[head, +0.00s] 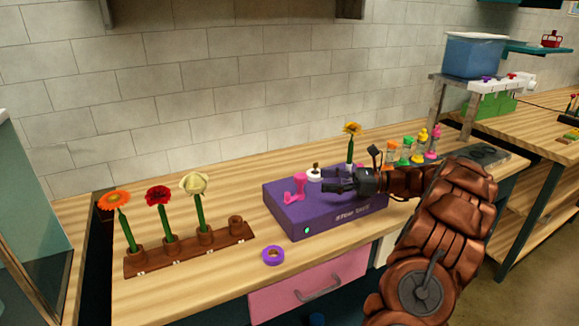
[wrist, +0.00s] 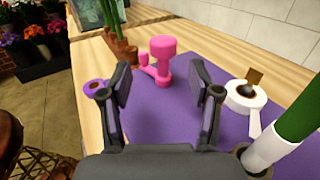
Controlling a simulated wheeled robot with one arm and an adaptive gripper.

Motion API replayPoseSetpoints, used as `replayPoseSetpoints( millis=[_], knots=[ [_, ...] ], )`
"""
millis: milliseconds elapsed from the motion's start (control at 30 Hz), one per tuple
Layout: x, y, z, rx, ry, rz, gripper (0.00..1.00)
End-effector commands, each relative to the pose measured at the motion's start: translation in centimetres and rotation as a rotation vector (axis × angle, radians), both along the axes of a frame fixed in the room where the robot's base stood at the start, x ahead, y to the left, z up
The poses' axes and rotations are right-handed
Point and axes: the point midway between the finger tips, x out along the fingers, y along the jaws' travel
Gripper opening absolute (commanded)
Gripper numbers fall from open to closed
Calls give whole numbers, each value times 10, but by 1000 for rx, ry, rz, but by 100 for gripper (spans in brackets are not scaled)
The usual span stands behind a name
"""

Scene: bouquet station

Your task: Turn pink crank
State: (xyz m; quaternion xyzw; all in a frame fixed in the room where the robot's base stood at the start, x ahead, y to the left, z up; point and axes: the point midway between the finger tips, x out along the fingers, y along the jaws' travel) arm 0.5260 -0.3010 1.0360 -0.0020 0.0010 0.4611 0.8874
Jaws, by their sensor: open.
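The pink crank (head: 297,188) stands on the left part of the top of the purple box (head: 338,213). In the wrist view the crank (wrist: 163,60) shows a thick upright knob and a shorter post, joined by a low arm. My gripper (head: 327,180) is above the box, to the right of the crank, with its fingers pointing toward it. In the wrist view my gripper (wrist: 158,88) is open and empty, with the crank beyond the fingertips, between them in the picture. The crank is apart from both fingers.
A white ring-shaped part (wrist: 246,98) and a yellow flower (head: 351,130) in a white holder stand on the box beside my gripper. A purple tape roll (head: 273,255) lies in front. A brown rack (head: 190,249) with three flowers is at left. Colourful bottles (head: 408,150) stand behind my arm.

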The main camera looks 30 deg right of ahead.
Motion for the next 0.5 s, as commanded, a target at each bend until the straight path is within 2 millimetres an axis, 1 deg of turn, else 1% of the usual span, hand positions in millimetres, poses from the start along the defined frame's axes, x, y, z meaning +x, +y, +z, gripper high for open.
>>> replayPoseSetpoints(
  millis=[67,167,500],
  knots=[
    [0,-2,0,5,0,-6,63],
    [4,3,1,7,1,-5,63],
    [30,41,0,9,4,-9,63]
  ],
)
